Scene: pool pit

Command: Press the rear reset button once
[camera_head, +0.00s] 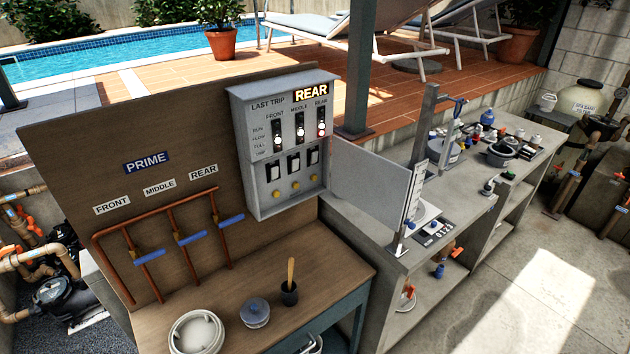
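A grey control box (242,150) is mounted on the right part of the wooden board. Three columns are labelled FRONT, MIDDLE and REAR. The REAR column has a red light (321,131); white lights show in the other columns. Below is a row of dark switches, then three round yellow buttons. The rightmost yellow button (314,178), under the REAR column, is the rear reset button by position; no label on it is readable. Neither gripper is in view, and nothing touches the box.
Copper pipes with blue valve handles (190,238) are on the board at left. A grey panel (370,190) stands right of the box.

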